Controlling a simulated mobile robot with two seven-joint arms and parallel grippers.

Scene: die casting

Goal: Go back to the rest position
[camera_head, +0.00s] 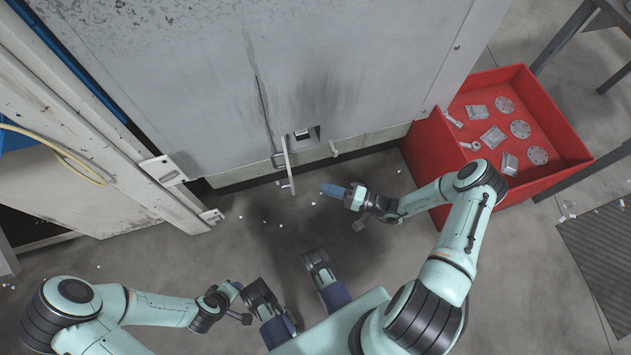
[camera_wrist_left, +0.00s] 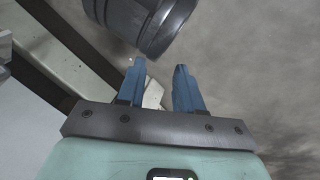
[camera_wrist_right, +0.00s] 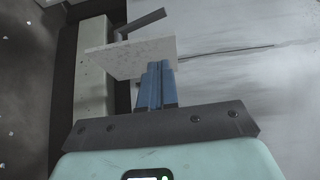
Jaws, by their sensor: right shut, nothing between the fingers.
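My right gripper (camera_head: 326,188) reaches out in front of the grey machine cabinet. Its blue fingers are pressed together with nothing between them, as the right wrist view (camera_wrist_right: 155,68) shows. The pale upright handle (camera_head: 288,165) on the cabinet front stands just left of the fingertips in the head view. In the right wrist view the handle plate (camera_wrist_right: 128,58) lies beyond the fingertips, and I cannot tell the gap. My left gripper (camera_wrist_left: 160,68) is open and empty, its two blue fingers apart. In the head view it is small and low at the left, its fingers partly hidden by my own dark parts.
The grey cabinet (camera_head: 330,50) fills the top. A red bin (camera_head: 560,110) with several metal parts stands at the right, behind my right arm. A beige frame (camera_head: 100,130) with a yellow cable (camera_head: 60,150) is at the left. Small scraps dot the open floor (camera_head: 190,255).

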